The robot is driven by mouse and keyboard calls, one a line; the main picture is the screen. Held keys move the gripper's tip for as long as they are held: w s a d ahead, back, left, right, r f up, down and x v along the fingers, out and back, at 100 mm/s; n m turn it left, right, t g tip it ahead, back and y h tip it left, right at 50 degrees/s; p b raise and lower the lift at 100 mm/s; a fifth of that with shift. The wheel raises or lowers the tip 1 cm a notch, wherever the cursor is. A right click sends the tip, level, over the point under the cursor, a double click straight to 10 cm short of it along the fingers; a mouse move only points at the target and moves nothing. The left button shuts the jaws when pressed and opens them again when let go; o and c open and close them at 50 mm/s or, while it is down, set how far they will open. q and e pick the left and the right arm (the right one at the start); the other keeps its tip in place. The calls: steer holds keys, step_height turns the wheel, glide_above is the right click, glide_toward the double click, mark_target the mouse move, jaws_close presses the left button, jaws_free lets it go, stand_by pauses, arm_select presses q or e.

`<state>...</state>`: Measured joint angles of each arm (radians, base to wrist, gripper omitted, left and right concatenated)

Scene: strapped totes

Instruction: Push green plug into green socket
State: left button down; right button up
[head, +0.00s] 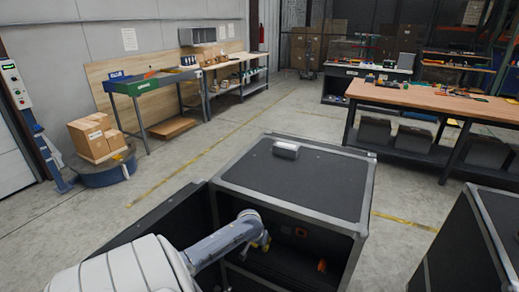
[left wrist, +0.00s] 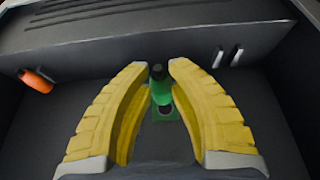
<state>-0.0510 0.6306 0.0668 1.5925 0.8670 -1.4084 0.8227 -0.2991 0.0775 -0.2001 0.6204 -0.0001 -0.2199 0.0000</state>
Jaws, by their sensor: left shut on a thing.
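My left gripper (left wrist: 162,68) is shut on the green plug (left wrist: 159,88), a small green piece with a dark top, between its yellow fingertips in the left wrist view. Just below the plug is a green part with a dark round spot, which looks like the green socket (left wrist: 173,115). I cannot tell whether the plug touches it or sits in it. In the head view my left gripper (head: 264,241) reaches into the open front of a black tote; the plug and socket do not show there. My right gripper is in neither view.
The black tote (head: 235,196) has a grey-edged lid with a light grey block (head: 286,149) on it. An orange piece (left wrist: 37,81) is on the left inside. Two pale slots (left wrist: 228,56) mark the wall at right. Another tote (head: 496,225) stands at far right.

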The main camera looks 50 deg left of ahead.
arm_select(q)
steer(key=shift+w+a, duration=0.4)
steer(key=shift+w, duration=0.45)
steer(key=shift+w+a, duration=0.4)
steer(key=shift+w, duration=0.45)
steer(key=shift+w+a, duration=0.3)
steer(key=shift+w, duration=0.4)
stand_by(1.4)
steer(key=c, duration=1.2)
jaws_free()
steer(key=shift+r, duration=0.1)
steer(key=shift+r, duration=0.1)
steer(key=v, duration=0.8)
steer(key=shift+w+a+r, duration=0.1)
steer(key=shift+a+r, duration=0.05)
steer(key=shift+a, duration=0.05)
steer(key=v, duration=0.3)
steer(key=shift+d+r, duration=0.2)
steer(key=shift+r, duration=0.1)
steer(key=shift+a, duration=0.1)
